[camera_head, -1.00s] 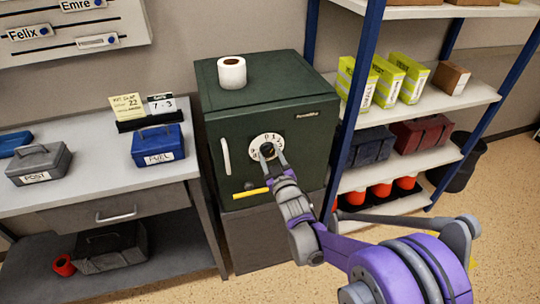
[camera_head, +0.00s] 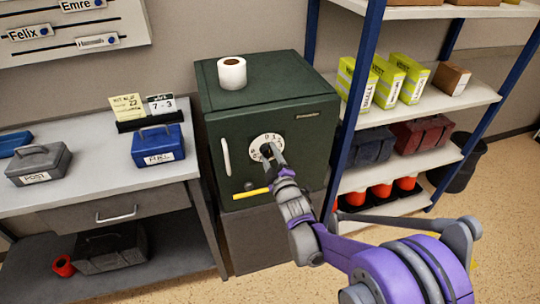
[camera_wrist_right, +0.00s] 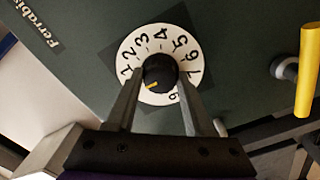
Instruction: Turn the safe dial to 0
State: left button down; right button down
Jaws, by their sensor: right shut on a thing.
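The dark green safe (camera_head: 290,140) stands between the desk and the shelf. Its dial (camera_head: 257,144) is a white numbered disc with a dark centre knob. My right gripper (camera_head: 271,150) is shut on this knob; in the right wrist view the fingers sit on either side of the knob (camera_wrist_right: 162,70). The dial disc (camera_wrist_right: 162,38) shows 1 to 7 there, with digits partly hidden by the fingers. A short yellow mark on the knob (camera_wrist_right: 152,86) lies at its lower left, beside the left finger; the digit it faces is hidden. My left gripper is out of view.
A paper roll (camera_head: 232,74) stands on the safe. The desk (camera_head: 105,190) is at left, a blue shelf post (camera_head: 354,110) close at right.

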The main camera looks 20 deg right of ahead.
dwell(0.4)
jog(key=shift+c, duration=1.4)
grip_release()
jog(key=shift+s, duration=0.1)
jog(key=s, duration=1)
jog(key=shift+s+d, duration=0.2)
jog(key=shift+s, duration=0.15)
